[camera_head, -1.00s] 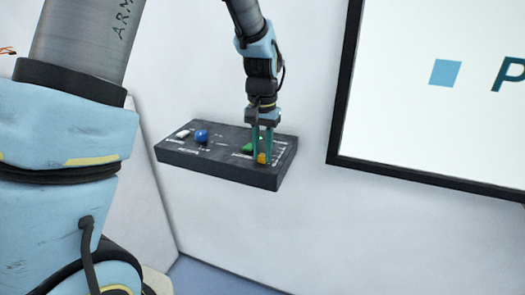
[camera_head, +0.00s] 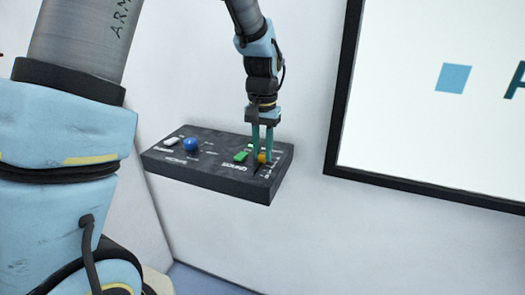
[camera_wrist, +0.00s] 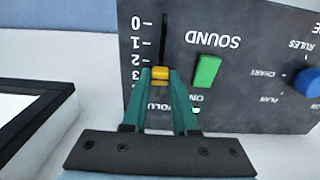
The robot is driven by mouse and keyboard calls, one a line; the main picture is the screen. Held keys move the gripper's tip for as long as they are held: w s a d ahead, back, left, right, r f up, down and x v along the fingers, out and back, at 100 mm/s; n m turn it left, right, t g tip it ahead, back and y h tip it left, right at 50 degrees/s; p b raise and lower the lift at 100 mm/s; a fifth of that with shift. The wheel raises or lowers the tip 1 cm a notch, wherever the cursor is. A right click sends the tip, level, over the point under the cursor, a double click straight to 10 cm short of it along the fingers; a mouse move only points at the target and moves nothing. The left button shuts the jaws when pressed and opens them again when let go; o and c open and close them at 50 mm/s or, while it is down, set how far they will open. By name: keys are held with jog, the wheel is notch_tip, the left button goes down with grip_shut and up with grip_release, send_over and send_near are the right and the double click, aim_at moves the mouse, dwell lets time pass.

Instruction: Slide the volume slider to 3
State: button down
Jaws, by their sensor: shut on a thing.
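A dark control panel (camera_head: 200,178) is fixed to the white wall; it also shows in the wrist view (camera_wrist: 235,105). Its yellow volume slider knob (camera_wrist: 160,74) sits in a dark slot beside a printed scale, with lettering upside down in the wrist view. The knob is level with about the 3 mark, and the bare slot runs from it toward 0. In the head view the knob (camera_head: 262,157) is partly hidden by the fingers. My gripper (camera_wrist: 161,80) is shut on the knob, with one green finger on each side; it points down in the head view (camera_head: 261,153).
A green switch (camera_wrist: 207,71) under the word SOUND is close beside the slider. A blue knob (camera_head: 190,145) and a white control (camera_head: 171,141) are farther left on the panel. A black-framed board (camera_head: 430,105) hangs on the wall to the right.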

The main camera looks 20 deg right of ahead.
jog(key=shift+w+d, duration=0.3)
jog(key=shift+w, duration=0.05)
jog(key=c, duration=0.7)
grip_release()
notch_tip(320, 180, up, 11)
jog(key=b, duration=0.2)
jog(key=shift+b, duration=0.35)
jog(key=shift+f, duration=0.1)
